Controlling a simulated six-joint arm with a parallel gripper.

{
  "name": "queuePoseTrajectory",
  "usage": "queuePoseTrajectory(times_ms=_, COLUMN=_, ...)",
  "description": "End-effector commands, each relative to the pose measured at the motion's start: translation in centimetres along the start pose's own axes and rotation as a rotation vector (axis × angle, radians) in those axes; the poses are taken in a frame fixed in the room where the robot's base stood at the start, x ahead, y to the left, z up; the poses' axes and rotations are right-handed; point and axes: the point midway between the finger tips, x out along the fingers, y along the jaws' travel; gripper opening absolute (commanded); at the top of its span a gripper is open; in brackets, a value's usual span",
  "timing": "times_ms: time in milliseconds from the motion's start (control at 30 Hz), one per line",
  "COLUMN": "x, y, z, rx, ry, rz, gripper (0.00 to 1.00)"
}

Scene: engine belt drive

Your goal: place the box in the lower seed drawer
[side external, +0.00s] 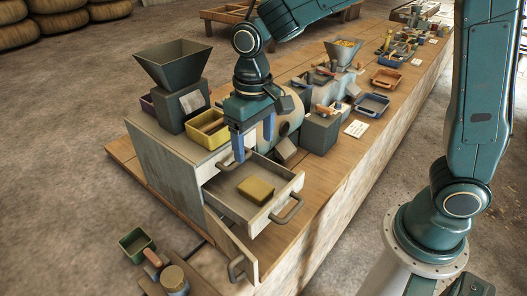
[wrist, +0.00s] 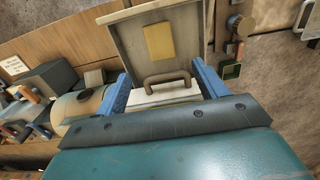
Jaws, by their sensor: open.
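The yellow box (side external: 256,190) lies flat inside an open drawer (side external: 228,203) of the grey cabinet (side external: 163,160); the wrist view also shows the box (wrist: 158,42) in that drawer (wrist: 194,30). Above this drawer is a closed upper drawer with a dark handle (wrist: 167,79). My gripper (side external: 254,148) is open, its blue fingers pointing down at the cabinet front, above the open drawer and apart from the box. In the wrist view the upper handle appears between the fingers; contact with it cannot be told.
Below the open drawer, a panel with a handle (side external: 237,268) stands ajar. A yellow bin (side external: 209,130) and a grey hopper (side external: 173,66) stand on the cabinet. A rounded machine stands beside my gripper. Trays (side external: 372,104) and tools fill the bench farther back.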

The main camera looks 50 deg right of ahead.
Motion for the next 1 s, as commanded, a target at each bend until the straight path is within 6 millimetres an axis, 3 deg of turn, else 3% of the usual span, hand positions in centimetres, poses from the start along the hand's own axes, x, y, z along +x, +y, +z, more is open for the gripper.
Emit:
queuePoseTrajectory(times_ms=167, x=-0.5, y=0.4, z=0.3, rx=0.001, ry=0.011, rz=-0.003, gripper=0.71)
queuePoseTrajectory(times_ms=367, x=-2.5, y=1.8, z=1.6, rx=0.002, ry=0.057, rz=-0.015, gripper=0.71)
queuePoseTrajectory(times_ms=700, x=-6.9, y=5.7, z=6.4, rx=0.004, ry=0.194, rz=-0.035, gripper=0.71)
queuePoseTrajectory(times_ms=1000, x=-9.0, y=8.5, z=11.5, rx=0.003, ry=0.324, rz=-0.033, gripper=0.71)
